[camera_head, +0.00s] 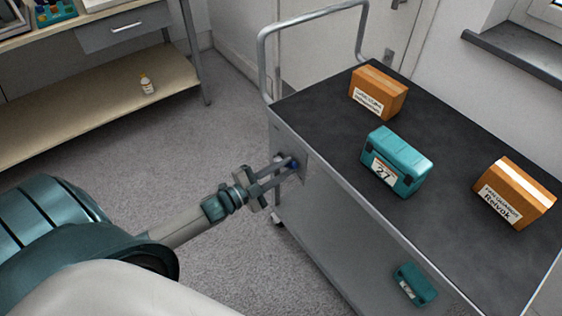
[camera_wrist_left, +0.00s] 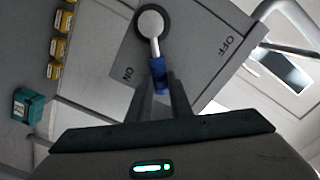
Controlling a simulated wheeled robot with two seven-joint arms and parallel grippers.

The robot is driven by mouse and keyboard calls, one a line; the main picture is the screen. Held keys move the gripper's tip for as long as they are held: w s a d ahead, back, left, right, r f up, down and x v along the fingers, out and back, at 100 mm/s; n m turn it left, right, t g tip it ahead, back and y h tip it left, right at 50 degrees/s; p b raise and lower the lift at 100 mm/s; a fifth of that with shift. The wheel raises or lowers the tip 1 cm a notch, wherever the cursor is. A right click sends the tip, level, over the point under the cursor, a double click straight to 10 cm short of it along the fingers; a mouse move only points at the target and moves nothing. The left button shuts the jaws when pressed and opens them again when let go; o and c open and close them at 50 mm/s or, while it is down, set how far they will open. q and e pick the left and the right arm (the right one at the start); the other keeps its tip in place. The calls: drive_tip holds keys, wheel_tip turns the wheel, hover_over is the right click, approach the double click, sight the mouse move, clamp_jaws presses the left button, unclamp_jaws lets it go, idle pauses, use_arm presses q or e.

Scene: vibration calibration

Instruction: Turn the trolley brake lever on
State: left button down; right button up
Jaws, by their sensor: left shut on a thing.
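The trolley (camera_head: 340,235) stands at the right in the head view, with a dark top and a grey side. In the left wrist view the lever (camera_wrist_left: 151,27) has a round silver hub and a blue grip (camera_wrist_left: 157,70). ON and OFF are printed on the plate (camera_wrist_left: 190,50); the lever points closer to ON than to OFF. My left gripper (camera_head: 289,164) reaches the plate, and its fingers are shut on the blue grip; it also shows in the left wrist view (camera_wrist_left: 160,92). My right gripper is out of view.
On the trolley top are a teal case (camera_head: 397,160) and two orange boxes (camera_head: 378,92) (camera_head: 514,192). A smaller teal box (camera_head: 415,284) is lower on the trolley. A metal handle rail (camera_head: 264,60) rises at its far end. A shelf bench (camera_head: 100,90) stands left; the floor between is clear.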

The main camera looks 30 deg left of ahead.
use_arm(q)
drive_tip(key=shift+s+d+f+m, duration=0.15)
drive_tip(key=shift+d+f+m, duration=0.15)
drive_tip(key=shift+f+m, duration=0.35)
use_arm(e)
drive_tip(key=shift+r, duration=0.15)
use_arm(q)
drive_tip(key=shift+r+m, duration=0.1)
drive_tip(key=shift+m, duration=0.15)
drive_tip(key=c, duration=1.6)
unclamp_jaws()
drive_tip(key=shift+s, duration=0.1)
